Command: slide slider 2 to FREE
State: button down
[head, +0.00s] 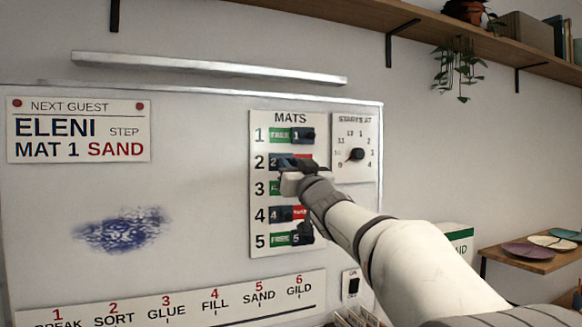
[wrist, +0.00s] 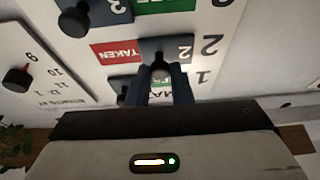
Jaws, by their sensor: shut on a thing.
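The MATS panel (head: 258,215) hangs on the whiteboard with several numbered sliders. Slider 2 (head: 273,162) is a dark blue plate at the left end of its slot. Red shows to its right, and the wrist view, upside down, reads TAKEN beside the plate marked 2 (wrist: 182,51). My gripper (head: 297,165) is at slider 2 and partly covers it in the head view. In the wrist view its two fingers (wrist: 161,78) are shut on the round knob of slider 2.
Slider 1 (head: 304,135) and slider 5 (head: 302,236) sit right with green FREE showing; slider 4 (head: 281,215) sits left with red showing. Slider 3 is mostly hidden by my arm. A dial plate (head: 355,173) is close on the right. A metal rail (head: 210,68) runs above.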

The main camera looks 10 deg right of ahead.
jog(key=d, duration=0.2)
jog(key=d+p, duration=0.1)
jog(key=d, duration=0.1)
jog(key=w+d+p, duration=0.1)
jog(key=d, duration=0.1)
jog(key=shift+d, duration=0.15)
jog(key=c, duration=1.7)
grip_release()
jog(key=o, duration=0.3)
jog(key=shift+w+d, duration=0.1)
jog(key=shift+o, duration=0.4)
